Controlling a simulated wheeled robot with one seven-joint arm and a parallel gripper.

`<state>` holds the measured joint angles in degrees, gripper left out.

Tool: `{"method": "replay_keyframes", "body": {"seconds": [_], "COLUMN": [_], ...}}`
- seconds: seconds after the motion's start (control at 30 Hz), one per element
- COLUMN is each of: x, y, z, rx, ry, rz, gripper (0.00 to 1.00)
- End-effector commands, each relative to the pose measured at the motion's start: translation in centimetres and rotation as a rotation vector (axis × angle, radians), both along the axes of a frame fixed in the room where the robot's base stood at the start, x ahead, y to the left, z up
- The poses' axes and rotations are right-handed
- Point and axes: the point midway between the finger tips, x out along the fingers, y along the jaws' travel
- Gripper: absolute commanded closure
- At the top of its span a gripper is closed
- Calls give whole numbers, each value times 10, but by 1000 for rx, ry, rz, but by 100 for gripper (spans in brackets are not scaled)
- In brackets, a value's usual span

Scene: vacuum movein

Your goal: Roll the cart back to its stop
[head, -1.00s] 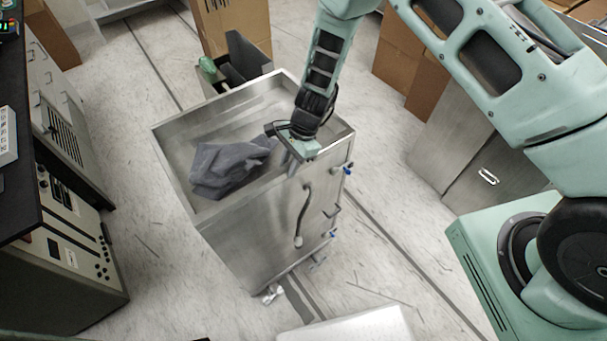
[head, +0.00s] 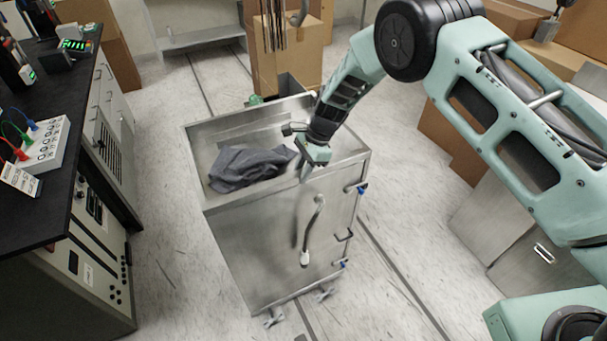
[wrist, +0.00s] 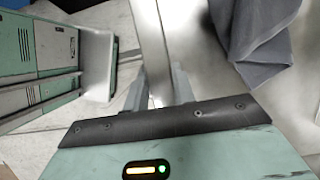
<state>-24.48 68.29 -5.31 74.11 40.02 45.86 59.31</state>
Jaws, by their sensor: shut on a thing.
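The cart (head: 270,255) is a tall stainless-steel box on casters with an open tray top. It stands upright in the middle of the head view. A dark grey cloth (head: 245,168) lies crumpled in its tray. My gripper (head: 306,176) is shut on the cart's near top rim, right of the cloth. In the wrist view the fingers (wrist: 162,88) straddle the metal rim, and the cloth (wrist: 255,35) shows at the upper right. A curved hose-like handle (head: 312,228) hangs on the cart's near side. No stop can be clearly made out.
A black-topped lab bench (head: 45,185) with instruments stands at the left, with a floor gap beside the cart. Cardboard boxes (head: 290,50) stand behind the cart. A metal cabinet (head: 510,225) stands at the right. Dark lines (head: 400,275) run along the pale floor.

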Motion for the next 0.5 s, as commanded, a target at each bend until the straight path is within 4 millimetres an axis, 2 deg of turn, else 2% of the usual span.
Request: {"method": "replay_keyframes", "body": {"seconds": [0.3, 0.33, 0.4, 0.5], "x": [5, 5, 5, 4], "y": [2, 2, 2, 2], "z": [2, 2, 2, 1], "rx": [4, 5, 4, 4], "ry": [-15, -16, -15, -13], "rz": [-3, -4, -3, -4], "gripper": [100, 69, 53, 53]}}
